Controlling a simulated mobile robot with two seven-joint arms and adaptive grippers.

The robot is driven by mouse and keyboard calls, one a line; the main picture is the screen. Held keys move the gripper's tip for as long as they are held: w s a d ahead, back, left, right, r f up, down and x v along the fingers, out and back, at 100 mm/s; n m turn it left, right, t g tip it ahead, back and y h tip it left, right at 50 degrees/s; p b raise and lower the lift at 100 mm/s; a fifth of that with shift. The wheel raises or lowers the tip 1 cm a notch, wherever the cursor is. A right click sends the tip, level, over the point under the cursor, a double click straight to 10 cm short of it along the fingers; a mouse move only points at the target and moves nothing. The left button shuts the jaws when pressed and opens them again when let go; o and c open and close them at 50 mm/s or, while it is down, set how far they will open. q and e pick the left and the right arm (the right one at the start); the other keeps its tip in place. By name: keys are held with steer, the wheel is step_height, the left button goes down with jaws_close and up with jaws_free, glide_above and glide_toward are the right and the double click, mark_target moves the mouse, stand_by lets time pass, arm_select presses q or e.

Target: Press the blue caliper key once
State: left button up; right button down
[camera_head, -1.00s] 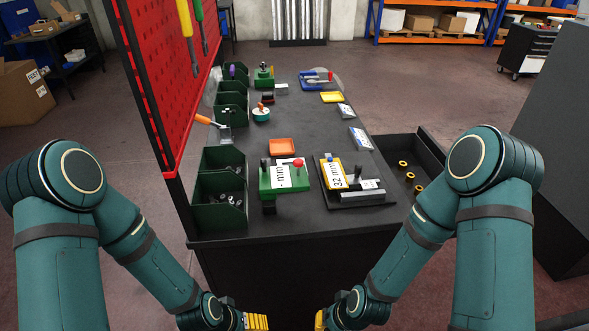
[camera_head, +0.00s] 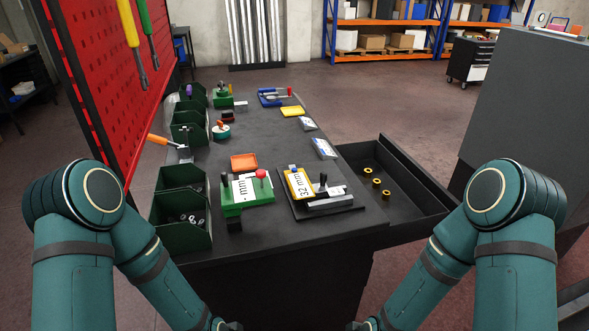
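The black table (camera_head: 270,220) stands ahead of me. A yellow-framed caliper fixture (camera_head: 300,185) reading "32 mm" lies flat at its near right, with a small bluish piece (camera_head: 292,167) at its top edge; I cannot tell whether this is the blue key. A blue holder with a caliper-like tool (camera_head: 280,97) lies at the far end, too small to make out a key. A green fixture (camera_head: 246,191) with an "mm" label and a red knob is left of the yellow one.
Green bins (camera_head: 181,220) line the table's left side below a red tool board (camera_head: 100,60). An open drawer (camera_head: 395,192) with yellow rings juts out on the right. An orange tray (camera_head: 244,162) lies behind the green fixture. The table's front strip is clear.

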arm_select(q)
jaws_close()
stand_by(1.1)
